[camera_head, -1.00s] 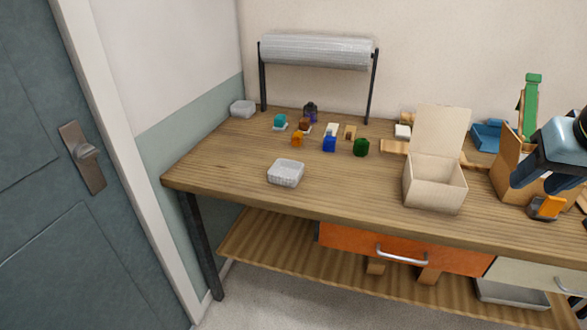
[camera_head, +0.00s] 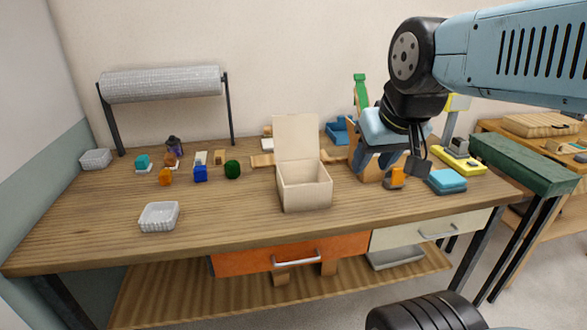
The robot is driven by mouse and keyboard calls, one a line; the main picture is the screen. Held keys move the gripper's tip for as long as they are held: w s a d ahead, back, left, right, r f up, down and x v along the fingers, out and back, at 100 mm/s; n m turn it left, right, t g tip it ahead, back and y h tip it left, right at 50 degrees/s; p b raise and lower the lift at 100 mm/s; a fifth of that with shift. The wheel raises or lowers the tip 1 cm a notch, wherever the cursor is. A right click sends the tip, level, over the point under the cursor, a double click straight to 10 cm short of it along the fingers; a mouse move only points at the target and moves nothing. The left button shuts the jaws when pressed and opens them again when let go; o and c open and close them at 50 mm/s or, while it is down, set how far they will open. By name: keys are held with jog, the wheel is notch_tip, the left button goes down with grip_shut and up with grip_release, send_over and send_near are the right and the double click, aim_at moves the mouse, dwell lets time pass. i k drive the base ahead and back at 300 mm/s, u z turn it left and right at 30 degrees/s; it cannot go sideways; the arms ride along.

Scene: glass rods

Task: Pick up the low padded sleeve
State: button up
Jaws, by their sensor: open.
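I cannot tell for sure which thing is the low padded sleeve. Small coloured pieces stand at the table's left: a teal one (camera_head: 142,161), an orange one (camera_head: 166,177), a blue one (camera_head: 200,174) and a dark green one (camera_head: 232,169). A light blue flat pad or stack (camera_head: 446,181) lies at the right. My gripper (camera_head: 389,163) is open and points down over the right part of the table, in front of a brown wooden holder (camera_head: 368,171). A small orange piece on a grey base (camera_head: 396,178) shows just below the fingers; contact cannot be told.
An open cream box (camera_head: 304,193) stands mid-table, its lid upright. A white basket (camera_head: 159,217) is at the front left. A wrap roll on a black stand (camera_head: 160,84) is behind. A yellow-based device (camera_head: 459,158) is at the right. The table's front left is mostly clear.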

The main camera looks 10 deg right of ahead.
aim_at(159, 216)
jog(key=u, duration=0.5)
jog(key=k, duration=1.25)
jog(key=u, duration=0.9)
jog(key=i, duration=1.85)
jog(key=z, duration=0.8)
